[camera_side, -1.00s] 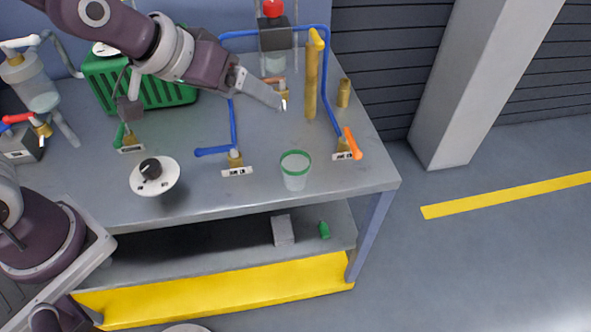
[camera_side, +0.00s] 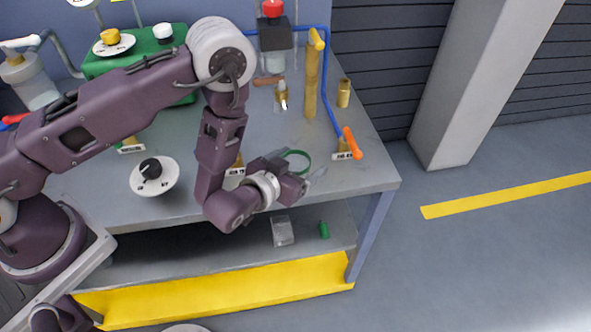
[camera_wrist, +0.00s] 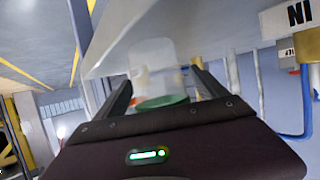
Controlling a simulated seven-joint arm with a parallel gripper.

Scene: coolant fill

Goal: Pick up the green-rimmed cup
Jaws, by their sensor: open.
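The green-rimmed cup is clear and stands near the front right edge of the workbench. In the side view its green rim (camera_side: 297,160) shows just behind my gripper (camera_side: 312,180), which hides most of its body. In the wrist view the see-through cup (camera_wrist: 154,62) appears between the two dark fingers of my gripper (camera_wrist: 162,82), with the green rim toward the palm. My gripper is open, with a finger seen on either side of the cup. I cannot tell whether either finger touches it.
A blue pipe with an orange-handled valve (camera_side: 352,143) stands right of the cup, and a brass post (camera_side: 312,80) stands behind it. A white dial (camera_side: 155,175) is on the left. The workbench's (camera_side: 355,185) front edge is close to my gripper.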

